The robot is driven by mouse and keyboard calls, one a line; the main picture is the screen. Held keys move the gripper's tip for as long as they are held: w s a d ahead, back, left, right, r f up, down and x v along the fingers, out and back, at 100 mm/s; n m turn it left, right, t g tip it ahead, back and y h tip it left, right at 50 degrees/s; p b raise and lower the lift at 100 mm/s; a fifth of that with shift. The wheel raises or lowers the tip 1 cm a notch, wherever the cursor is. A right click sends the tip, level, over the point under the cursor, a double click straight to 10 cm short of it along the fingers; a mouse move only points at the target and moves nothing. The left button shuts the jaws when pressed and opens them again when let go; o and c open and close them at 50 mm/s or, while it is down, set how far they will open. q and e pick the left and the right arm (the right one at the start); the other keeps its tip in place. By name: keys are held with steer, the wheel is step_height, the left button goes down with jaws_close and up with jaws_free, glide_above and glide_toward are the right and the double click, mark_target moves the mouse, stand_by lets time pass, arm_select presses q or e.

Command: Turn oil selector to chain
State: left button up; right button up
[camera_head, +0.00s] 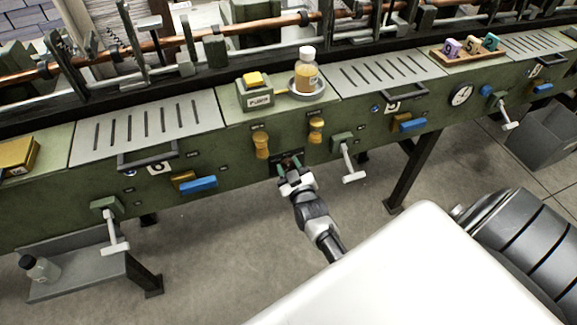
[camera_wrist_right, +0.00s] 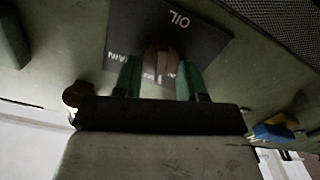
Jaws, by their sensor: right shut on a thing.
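The oil selector is a small brown knob (camera_wrist_right: 160,60) on a dark plate (camera_wrist_right: 205,48) marked "OIL", with partly covered lettering ending in "AIN". In the head view the plate (camera_head: 286,158) sits low on the green machine front, largely hidden by my right gripper (camera_head: 290,172). In the right wrist view the green fingertips of my right gripper (camera_wrist_right: 160,78) stand on both sides of the knob and are shut on it. The knob's pointing direction is hard to tell. My left gripper is in neither view.
A yellow "PUMP" button (camera_head: 253,79) and a bottle (camera_head: 306,72) are on top.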

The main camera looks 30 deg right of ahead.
steer(key=m, duration=0.6)
steer(key=shift+d, duration=0.3)
steer(key=m, duration=0.3)
steer(key=shift+s+d+f+m, duration=0.1)
steer(key=shift+d+m, duration=0.05)
steer(key=shift+m, duration=0.25)
steer(key=shift+d+m+b, duration=0.15)
steer(key=shift+m+b, duration=0.25)
steer(key=shift+m, duration=1.3)
steer(key=o, duration=0.9)
steer(key=shift+f, duration=0.1)
steer(key=shift+s, duration=0.1)
steer(key=v, duration=1)
steer(key=shift+s, duration=0.3)
